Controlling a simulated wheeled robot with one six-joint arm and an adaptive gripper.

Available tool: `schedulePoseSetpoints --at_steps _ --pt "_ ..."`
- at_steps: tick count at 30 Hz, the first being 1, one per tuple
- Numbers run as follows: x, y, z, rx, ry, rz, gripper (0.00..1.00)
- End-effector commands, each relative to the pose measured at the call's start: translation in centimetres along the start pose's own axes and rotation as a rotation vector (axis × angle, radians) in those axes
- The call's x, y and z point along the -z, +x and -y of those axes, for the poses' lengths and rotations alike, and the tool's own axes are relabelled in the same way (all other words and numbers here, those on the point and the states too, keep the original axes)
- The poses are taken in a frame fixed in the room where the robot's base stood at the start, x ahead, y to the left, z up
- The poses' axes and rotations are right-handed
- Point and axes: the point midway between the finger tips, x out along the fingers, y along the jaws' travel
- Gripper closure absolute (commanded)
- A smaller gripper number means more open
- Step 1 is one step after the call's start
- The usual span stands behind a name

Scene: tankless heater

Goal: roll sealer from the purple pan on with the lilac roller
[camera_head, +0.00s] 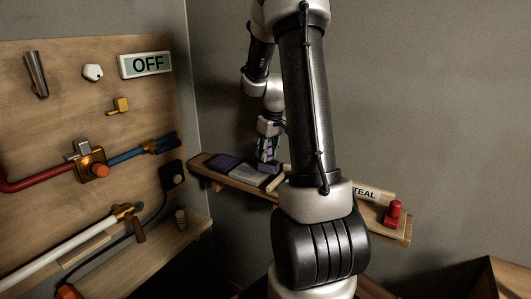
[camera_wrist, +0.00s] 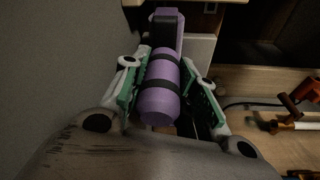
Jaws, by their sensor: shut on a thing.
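My gripper (camera_head: 267,150) is low over the left part of the wall shelf in the head view, partly beside my own arm. In the wrist view my gripper (camera_wrist: 163,92) is shut on the lilac roller (camera_wrist: 160,103), a thick lilac cylinder with dark bands. A lilac and black block (camera_wrist: 168,22) shows beyond the cylinder; I cannot tell whether it is the roller's head. Whether the roller touches anything is unclear.
The wooden shelf (camera_head: 208,175) runs along the back wall, partly hidden by my arm. A sign reading "TEAL" (camera_head: 372,191) and a red object (camera_head: 394,213) stand at its right.

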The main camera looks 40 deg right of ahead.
Motion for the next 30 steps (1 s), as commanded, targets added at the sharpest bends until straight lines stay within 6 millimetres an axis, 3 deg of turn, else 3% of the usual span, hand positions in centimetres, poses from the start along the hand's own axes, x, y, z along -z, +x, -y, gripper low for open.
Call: schedulePoseSetpoints --at_steps 9,30 --pt "2.9 0.7 0.9 0.000 -0.002 -0.003 1.00" --pt "7.0 1.8 2.3 0.000 0.000 -0.003 1.00"
